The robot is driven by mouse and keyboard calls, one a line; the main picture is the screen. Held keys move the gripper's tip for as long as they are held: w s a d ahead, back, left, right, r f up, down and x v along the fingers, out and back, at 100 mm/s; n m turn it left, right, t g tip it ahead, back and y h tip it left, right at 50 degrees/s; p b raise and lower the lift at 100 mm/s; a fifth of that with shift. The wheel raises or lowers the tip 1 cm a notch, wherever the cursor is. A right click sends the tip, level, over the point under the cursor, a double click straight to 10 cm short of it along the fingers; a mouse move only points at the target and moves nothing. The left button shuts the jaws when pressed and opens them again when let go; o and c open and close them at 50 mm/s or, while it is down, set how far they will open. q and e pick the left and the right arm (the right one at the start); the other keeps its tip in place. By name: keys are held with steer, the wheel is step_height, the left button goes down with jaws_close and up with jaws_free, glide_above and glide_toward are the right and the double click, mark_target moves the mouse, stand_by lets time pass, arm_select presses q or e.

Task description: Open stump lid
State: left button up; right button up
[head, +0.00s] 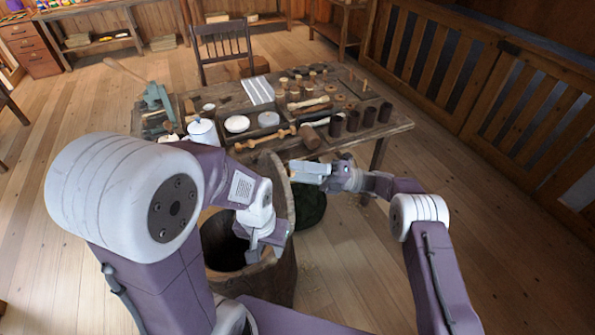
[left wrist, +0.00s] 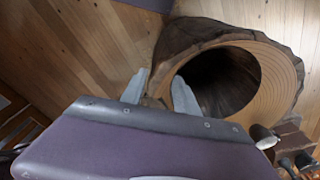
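The hollow wooden stump (head: 280,280) stands on the floor in front of the table, with its dark opening showing at the top. A tan, round-edged wooden piece (head: 275,172), which looks like the raised lid, stands steeply behind the opening, partly hidden by my left arm. In the left wrist view the stump (left wrist: 283,75) shows a dark hollow and a ringed tan edge.
The work table (head: 400,125) behind holds turned spools, dark cups, a white canister (head: 203,132) and white plates. A dark green round thing (head: 309,206) is on the floor right of the stump. A chair (head: 222,45) stands behind the table. Floor to the right is clear.

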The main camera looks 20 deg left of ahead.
steer(key=b+v, duration=0.3)
steer(key=v, duration=0.6)
stand_by(0.4)
